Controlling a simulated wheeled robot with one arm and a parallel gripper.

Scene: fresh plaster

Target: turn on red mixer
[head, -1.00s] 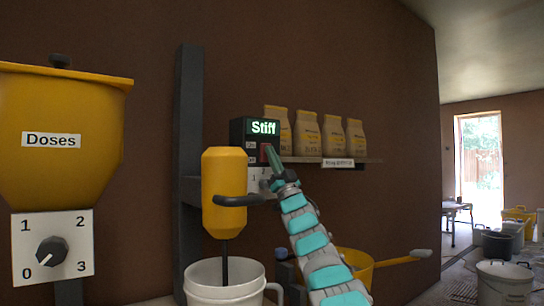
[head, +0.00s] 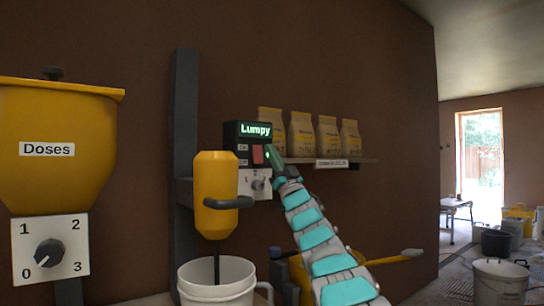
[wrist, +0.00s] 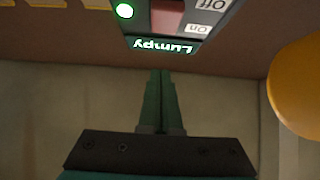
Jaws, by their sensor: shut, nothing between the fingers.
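The mixer has a yellow body (head: 215,178) on a dark post, with its shaft down in a white bucket (head: 217,284). Its dark control box (head: 231,139) has a lit display (head: 256,130) reading "Lumpy". A red switch (head: 257,154) sits below, beside On and Off labels, with a lit green light (head: 267,154) at its right. My gripper (head: 272,153) is shut and empty just right of the switch; contact cannot be told. In the wrist view, the shut fingers (wrist: 161,75) point toward the upside-down display (wrist: 163,46), with the red switch (wrist: 170,15) beyond.
A small selector panel (head: 247,187) is under the control box. A yellow Doses hopper (head: 60,115) with a dial panel (head: 18,240) stands left. Bags (head: 301,135) fill a shelf (head: 367,160) right of the box.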

